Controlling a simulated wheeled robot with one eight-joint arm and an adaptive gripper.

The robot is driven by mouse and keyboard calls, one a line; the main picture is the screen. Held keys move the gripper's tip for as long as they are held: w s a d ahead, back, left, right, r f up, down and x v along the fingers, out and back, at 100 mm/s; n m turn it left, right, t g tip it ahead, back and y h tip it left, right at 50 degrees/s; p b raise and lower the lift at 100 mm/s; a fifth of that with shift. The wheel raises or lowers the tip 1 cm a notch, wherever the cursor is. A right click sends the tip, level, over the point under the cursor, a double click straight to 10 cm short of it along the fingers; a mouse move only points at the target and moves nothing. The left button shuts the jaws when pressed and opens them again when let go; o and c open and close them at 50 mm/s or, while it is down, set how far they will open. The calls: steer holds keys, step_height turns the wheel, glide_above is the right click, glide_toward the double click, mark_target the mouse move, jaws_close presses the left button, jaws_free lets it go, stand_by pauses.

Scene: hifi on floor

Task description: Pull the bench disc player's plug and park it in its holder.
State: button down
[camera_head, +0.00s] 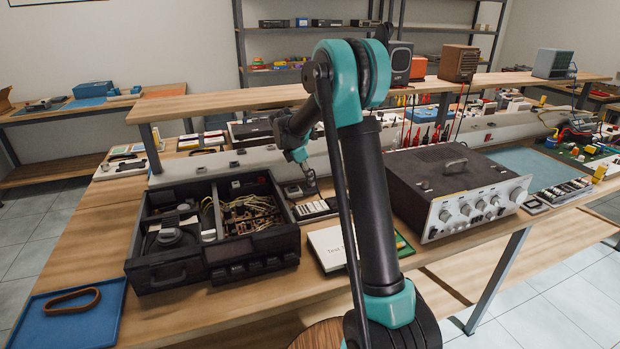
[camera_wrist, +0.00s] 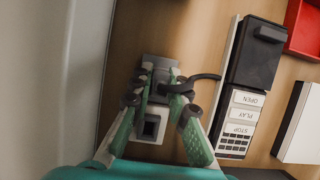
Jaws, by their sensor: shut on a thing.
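My gripper (camera_wrist: 163,88) is shut on a dark plug (camera_wrist: 159,97), mostly hidden between the fingers. A black cord (camera_wrist: 199,77) runs from it to the right, towards a dark unit (camera_wrist: 254,52) with white OPEN, PLAY and STOP keys. A white plate with a square dark opening (camera_wrist: 150,125) lies just below the fingertips in the wrist view. A grey block (camera_wrist: 158,62) sits at the fingertips; whether the plug touches it or the plate I cannot tell. In the head view my gripper (camera_head: 307,178) is low over the bench by the back rail.
An open black chassis (camera_head: 215,240) with a disc mechanism and wiring stands left of my gripper. A grey amplifier (camera_head: 460,190) stands right. A white box or booklet (camera_head: 330,248) lies in front. A blue tray (camera_head: 72,318) with a brown belt is front left. A raised shelf (camera_head: 230,100) runs behind.

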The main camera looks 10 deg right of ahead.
stand_by(0.4)
steer(key=c, duration=1.4)
jaws_free()
steer(key=shift+o, duration=0.2)
steer(key=w+d+r+v, duration=0.1)
steer(key=d+v, duration=0.1)
steer(key=v, duration=1.4)
steer(key=shift+s+r, duration=0.15)
steer(key=shift+s, duration=0.25)
steer(key=shift+a, duration=0.15)
